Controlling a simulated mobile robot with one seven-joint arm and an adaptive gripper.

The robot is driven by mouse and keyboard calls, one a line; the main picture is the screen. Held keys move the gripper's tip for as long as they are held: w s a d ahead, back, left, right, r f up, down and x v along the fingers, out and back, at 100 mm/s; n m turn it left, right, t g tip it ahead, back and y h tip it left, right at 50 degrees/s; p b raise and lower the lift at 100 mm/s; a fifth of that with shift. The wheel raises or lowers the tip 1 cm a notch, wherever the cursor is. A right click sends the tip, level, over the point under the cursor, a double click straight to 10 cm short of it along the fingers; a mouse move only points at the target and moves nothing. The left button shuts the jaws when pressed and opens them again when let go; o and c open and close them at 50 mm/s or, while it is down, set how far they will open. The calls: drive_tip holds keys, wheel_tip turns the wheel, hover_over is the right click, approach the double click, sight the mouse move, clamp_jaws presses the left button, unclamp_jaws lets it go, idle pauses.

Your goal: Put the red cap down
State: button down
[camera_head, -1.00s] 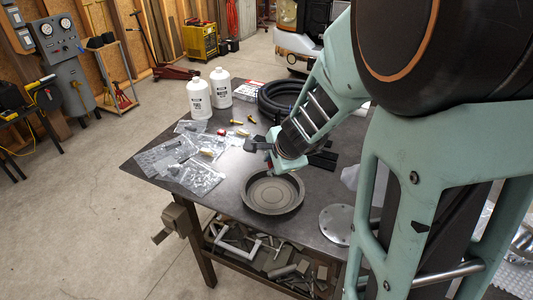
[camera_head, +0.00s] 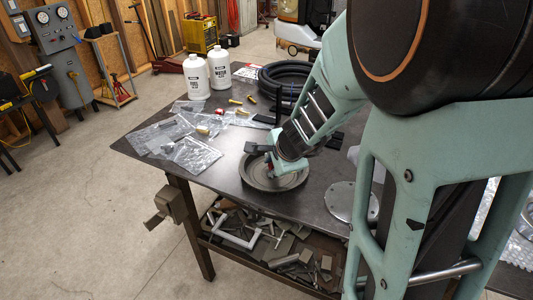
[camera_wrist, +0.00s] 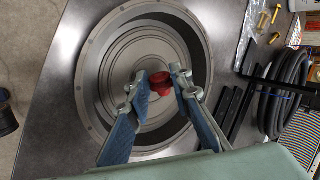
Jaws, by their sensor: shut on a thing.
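The red cap (camera_wrist: 161,83) is between the fingertips of my gripper (camera_wrist: 162,84) in the wrist view. The blue-padded fingers close on it from both sides. Below it is a round grey dish (camera_wrist: 93,75) with a raised rim and concentric rings. In the head view, my gripper (camera_head: 263,158) is over the dish (camera_head: 246,180) near the front of the dark table. The cap is mostly hidden there by the fingers. I cannot tell whether the cap touches the dish floor.
Clear plastic bags (camera_head: 193,156) and several brass fittings lie left of the dish. Two white bottles (camera_head: 220,69) stand at the back, beside coiled black hose (camera_head: 285,78). A round metal flange (camera_head: 347,202) is to the right. Bare tabletop (camera_head: 222,170) shows left of the dish.

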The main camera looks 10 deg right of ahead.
sight(272, 168)
drive_tip(key=c, duration=1.7)
unclamp_jaws()
drive_tip(key=shift+o, duration=0.2)
wheel_tip(272, 168, up, 7)
drive_tip(key=p, duration=0.6)
drive_tip(key=shift+p, duration=0.4)
drive_tip(key=shift+s, duration=0.1)
